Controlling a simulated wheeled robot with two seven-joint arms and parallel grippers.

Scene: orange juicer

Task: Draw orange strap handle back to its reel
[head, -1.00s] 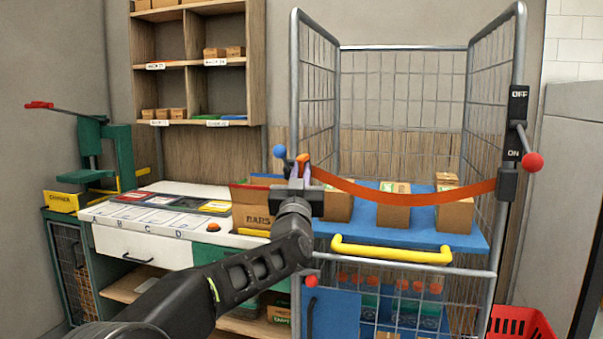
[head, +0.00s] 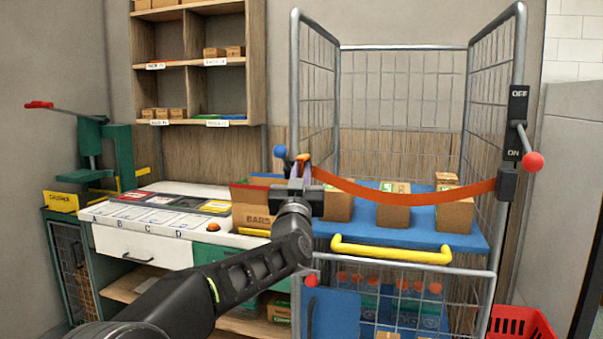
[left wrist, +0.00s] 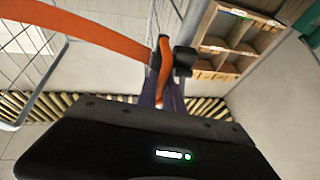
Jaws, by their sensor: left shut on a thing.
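The orange strap (head: 400,197) runs across the front of the roll cage, sagging a little in the middle. Its right end enters the dark reel (head: 507,184) on the right post. Its orange handle (head: 303,158) is at the left post, beside a blue-knobbed part (head: 280,152). My left gripper (head: 302,174) is shut on the handle there. In the left wrist view, the handle (left wrist: 165,58) stands between the purple-grey fingers, close to a dark fitting (left wrist: 184,60). Whether the handle is still hooked on the post cannot be told. My right gripper is not in view.
The cage holds a blue shelf (head: 460,241) with several cartons behind the strap. A yellow bar (head: 392,250) crosses below it. A red-knobbed lever (head: 532,161) juts out above the reel. A workbench (head: 130,215) stands left; a red basket (head: 520,322) is low right.

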